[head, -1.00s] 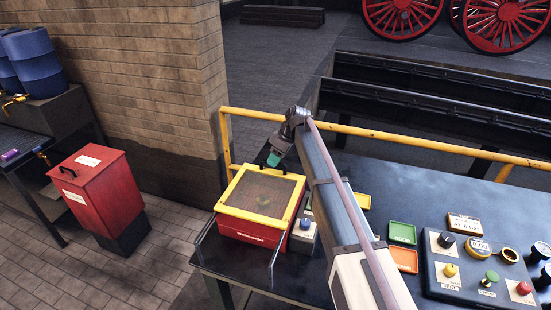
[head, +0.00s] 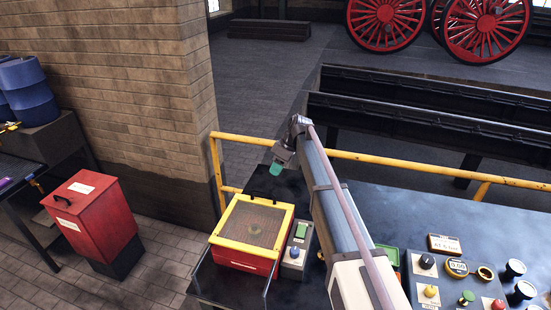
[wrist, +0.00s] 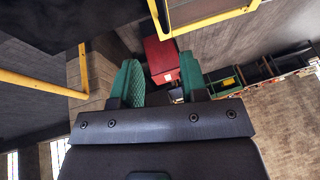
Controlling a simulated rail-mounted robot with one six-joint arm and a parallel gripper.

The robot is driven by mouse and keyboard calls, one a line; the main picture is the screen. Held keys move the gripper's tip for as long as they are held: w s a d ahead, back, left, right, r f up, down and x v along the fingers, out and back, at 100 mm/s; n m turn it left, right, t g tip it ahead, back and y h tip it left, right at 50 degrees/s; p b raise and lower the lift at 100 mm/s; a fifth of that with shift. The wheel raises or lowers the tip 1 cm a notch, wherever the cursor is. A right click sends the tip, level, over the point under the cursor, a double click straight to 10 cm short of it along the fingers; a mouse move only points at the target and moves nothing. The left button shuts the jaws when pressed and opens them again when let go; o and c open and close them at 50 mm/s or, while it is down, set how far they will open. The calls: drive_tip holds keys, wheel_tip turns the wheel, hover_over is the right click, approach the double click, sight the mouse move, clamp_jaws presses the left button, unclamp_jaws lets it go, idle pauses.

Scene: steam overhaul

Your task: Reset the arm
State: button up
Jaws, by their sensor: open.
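My gripper (head: 276,169) is raised above the back edge of the red box with the yellow-framed mesh lid (head: 228,217). In the wrist view my gripper (wrist: 162,85) shows two green fingers spread apart with nothing between them. The lid of the box is down, and I cannot see what is inside. My arm reaches from the lower right up to the far side of the bench.
A yellow rail (head: 350,154) runs behind the dark bench (head: 370,205). A control box (head: 296,250) stands beside the red box. Knobs and gauges (head: 458,267) sit at right. A red bin (head: 92,213) stands on the floor at left, near a brick wall (head: 110,90).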

drive_tip(key=s+d+f+m+h+b, duration=0.1)
drive_tip(key=s+d+f+m+b, duration=0.2)
drive_tip(key=s, duration=0.8)
drive_tip(key=s+d+f+m+h+b, duration=0.2)
drive_tip(key=s+d+m, duration=0.4)
drive_tip(key=s, duration=0.6)
drive_tip(key=s+d+f+m+h+b, duration=0.2)
drive_tip(key=s+d+f+m+b, duration=0.2)
drive_tip(key=s, duration=0.8)
drive_tip(key=shift+s+d+f+m+t, duration=0.15)
drive_tip(key=shift+d+f+m+t, duration=0.2)
drive_tip(key=shift+f, duration=0.5)
